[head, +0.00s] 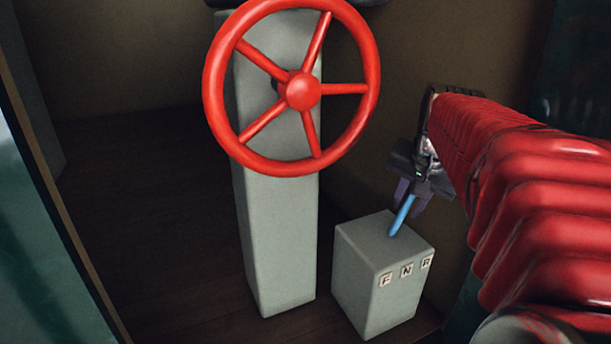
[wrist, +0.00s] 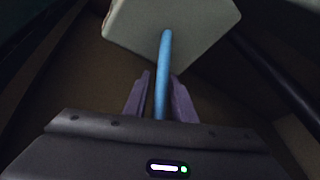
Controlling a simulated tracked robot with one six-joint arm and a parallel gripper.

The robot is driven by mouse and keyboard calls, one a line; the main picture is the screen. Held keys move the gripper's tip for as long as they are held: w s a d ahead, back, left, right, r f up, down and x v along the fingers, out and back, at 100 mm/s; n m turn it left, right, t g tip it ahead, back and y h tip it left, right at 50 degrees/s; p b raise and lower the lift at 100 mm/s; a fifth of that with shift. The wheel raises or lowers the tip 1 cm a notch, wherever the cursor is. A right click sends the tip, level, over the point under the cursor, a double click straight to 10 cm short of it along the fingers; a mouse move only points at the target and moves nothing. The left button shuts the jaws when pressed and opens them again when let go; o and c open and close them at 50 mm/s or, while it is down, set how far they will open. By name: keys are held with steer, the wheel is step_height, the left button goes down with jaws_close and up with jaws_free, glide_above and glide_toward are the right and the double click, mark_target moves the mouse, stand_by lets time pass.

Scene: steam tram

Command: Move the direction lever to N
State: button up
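The direction lever (head: 401,218) is a thin blue rod rising from the top of a pale grey box (head: 362,275). The box's front carries the letters F (head: 386,279), N (head: 407,271) and R (head: 427,262). In the head view the lever leans up and right, towards the R side; its exact setting is hard to tell. My gripper (head: 412,198) is at the lever's upper part. In the wrist view the lever (wrist: 163,70) runs between the two purple fingers of my gripper (wrist: 160,77), with a narrow gap showing on the left. The lever's upper end is hidden.
A large red handwheel (head: 302,90) on a tall grey pedestal (head: 277,240) stands left of the box. A brown wall (head: 420,50) is behind. Dark wooden floor (head: 150,200) is clear at the left.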

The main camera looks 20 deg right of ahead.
jaws_close()
steer(key=shift+r, duration=0.1)
steer(key=shift+r, duration=0.1)
steer(key=shift+d+r, duration=0.1)
stand_by(0.3)
